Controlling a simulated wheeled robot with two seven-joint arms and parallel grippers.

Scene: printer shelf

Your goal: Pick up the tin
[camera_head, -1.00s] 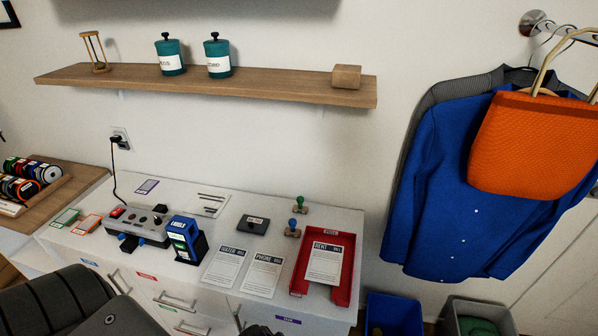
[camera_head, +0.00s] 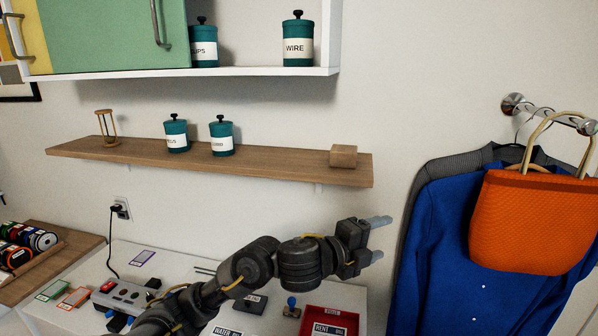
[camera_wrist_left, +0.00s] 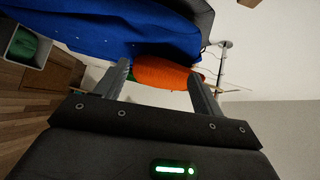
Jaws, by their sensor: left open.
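Several teal tins with black knobs and white labels are in the head view. Two stand on the wooden shelf, a left tin (camera_head: 176,134) and a right tin (camera_head: 222,136). Two more stand in the upper cabinet, one partly hidden tin (camera_head: 203,43) and one labelled WIRE (camera_head: 298,40). My left gripper (camera_head: 376,239) is open and empty, below the right end of the shelf and apart from every tin. In the left wrist view its fingers (camera_wrist_left: 160,80) are spread, with the orange bag beyond them. My right gripper is not in view.
The wooden shelf (camera_head: 280,167) also holds an hourglass (camera_head: 106,128) and a wooden block (camera_head: 343,156). A green cabinet door (camera_head: 110,38) is at upper left. A blue shirt (camera_head: 470,270) and orange bag (camera_head: 530,222) hang at right. The desk (camera_head: 180,268) below holds a power strip and stamps.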

